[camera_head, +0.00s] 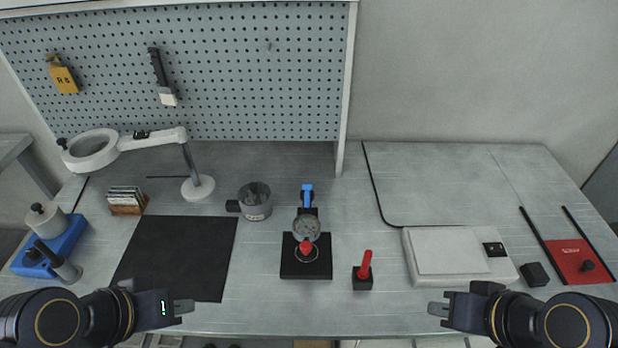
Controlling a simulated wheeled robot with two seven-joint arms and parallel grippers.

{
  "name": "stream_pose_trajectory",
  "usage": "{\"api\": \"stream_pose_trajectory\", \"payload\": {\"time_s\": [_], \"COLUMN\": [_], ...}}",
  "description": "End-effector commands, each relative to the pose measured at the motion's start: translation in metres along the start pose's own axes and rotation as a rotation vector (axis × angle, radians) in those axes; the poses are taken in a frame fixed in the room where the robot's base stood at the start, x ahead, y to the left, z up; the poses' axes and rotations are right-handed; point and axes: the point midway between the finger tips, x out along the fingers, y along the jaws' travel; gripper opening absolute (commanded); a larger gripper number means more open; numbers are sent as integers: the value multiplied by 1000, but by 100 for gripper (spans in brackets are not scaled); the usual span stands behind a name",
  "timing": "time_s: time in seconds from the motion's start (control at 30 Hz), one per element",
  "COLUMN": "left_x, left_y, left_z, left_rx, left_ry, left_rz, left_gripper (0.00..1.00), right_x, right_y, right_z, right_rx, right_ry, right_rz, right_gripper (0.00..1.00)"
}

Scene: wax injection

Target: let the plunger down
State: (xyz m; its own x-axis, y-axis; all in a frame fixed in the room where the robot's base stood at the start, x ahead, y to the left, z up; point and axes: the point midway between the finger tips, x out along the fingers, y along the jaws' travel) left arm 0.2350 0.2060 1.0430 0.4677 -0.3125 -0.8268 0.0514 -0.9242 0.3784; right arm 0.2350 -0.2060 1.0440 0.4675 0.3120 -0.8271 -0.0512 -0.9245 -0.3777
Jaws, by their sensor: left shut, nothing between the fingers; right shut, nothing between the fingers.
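A dial gauge (306,228) with a round pale face stands over a black square base (288,270) near the middle of the bench. A blue lever (307,193) rises at its top. A red piece (305,246) shows just below the dial, above a thin ring on the base. The plunger itself is too small or hidden to make out, so I cannot tell its height. My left gripper (184,311) is shut and empty at the front edge, left of the gauge. My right gripper (438,309) is shut and empty at the front edge, right of it.
A red-handled block (364,272) stands just right of the gauge base, and a grey cup (255,203) stands behind left. A dark mat (180,255) lies left, a pale flat box (455,256) right. A magnifier lamp (198,187) stands back left.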

Motion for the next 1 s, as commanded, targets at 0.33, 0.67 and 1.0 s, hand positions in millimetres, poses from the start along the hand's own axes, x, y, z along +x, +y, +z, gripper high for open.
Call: {"api": "stream_pose_trajectory", "payload": {"time_s": [0.33, 0.67, 1.0], "left_x": [1, 28, 116], "left_y": [3, 40, 67], "left_z": [-5, -78, -179], "left_rx": [-20, -265, -614], "left_ry": [-21, -243, -455], "left_rz": [17, 235, 531], "left_gripper": [0, 0, 0], "right_x": [0, 3, 6], "right_y": [0, 2, 3], "right_z": [0, 2, 3], "right_rx": [0, 0, 0], "right_ry": [0, 0, 0], "right_rz": [0, 0, 0], "right_gripper": [0, 0, 0]}}
